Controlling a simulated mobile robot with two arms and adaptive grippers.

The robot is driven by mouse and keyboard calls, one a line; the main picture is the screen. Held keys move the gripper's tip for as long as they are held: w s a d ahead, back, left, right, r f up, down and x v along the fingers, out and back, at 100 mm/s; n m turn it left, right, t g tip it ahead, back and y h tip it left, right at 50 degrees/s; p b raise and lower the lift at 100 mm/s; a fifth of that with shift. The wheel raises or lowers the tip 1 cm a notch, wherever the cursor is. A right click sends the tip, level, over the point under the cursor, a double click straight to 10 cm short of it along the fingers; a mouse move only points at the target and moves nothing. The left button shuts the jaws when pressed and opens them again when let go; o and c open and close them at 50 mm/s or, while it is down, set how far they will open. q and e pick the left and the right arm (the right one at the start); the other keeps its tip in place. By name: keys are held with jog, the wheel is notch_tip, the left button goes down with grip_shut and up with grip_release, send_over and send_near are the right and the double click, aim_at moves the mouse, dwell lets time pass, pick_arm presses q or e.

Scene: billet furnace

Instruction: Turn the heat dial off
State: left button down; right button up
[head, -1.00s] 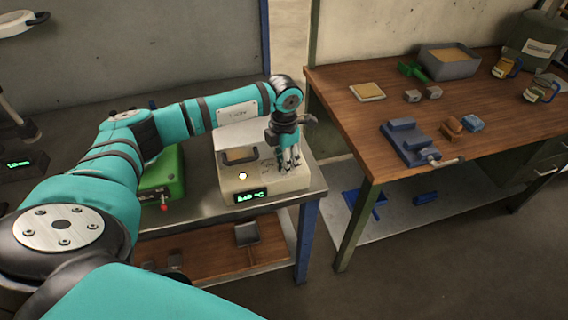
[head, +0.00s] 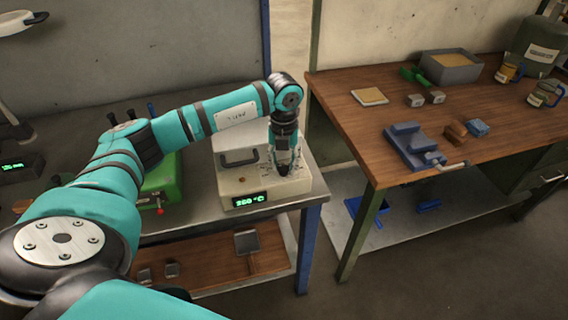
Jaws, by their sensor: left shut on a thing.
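The furnace (head: 236,187) is a cream box with a lid handle on top and a green-lit display (head: 251,199) on its front, which seems to read about 360 °C. A small lamp (head: 241,180) on its sloping panel looks dull orange and unlit. My left gripper (head: 284,168) points down at the right part of that panel. Its fingers are closed around the heat dial, which they mostly hide. I cannot read the dial's setting. My right gripper is not in view.
A green machine (head: 163,183) stands left of the furnace on the grey bench. The wooden table (head: 360,123) at right holds a blue vise (head: 407,150), a grey bin (head: 450,68), small blocks and mugs. A gap separates bench and table.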

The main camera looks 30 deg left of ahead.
pick_arm(q)
jog(key=shift+w+a+r+n, duration=0.1)
jog(key=shift+n, duration=0.8)
jog(key=c, duration=1)
grip_release()
jog(key=shift+o, duration=0.2)
notch_tip(320, 180, up, 12)
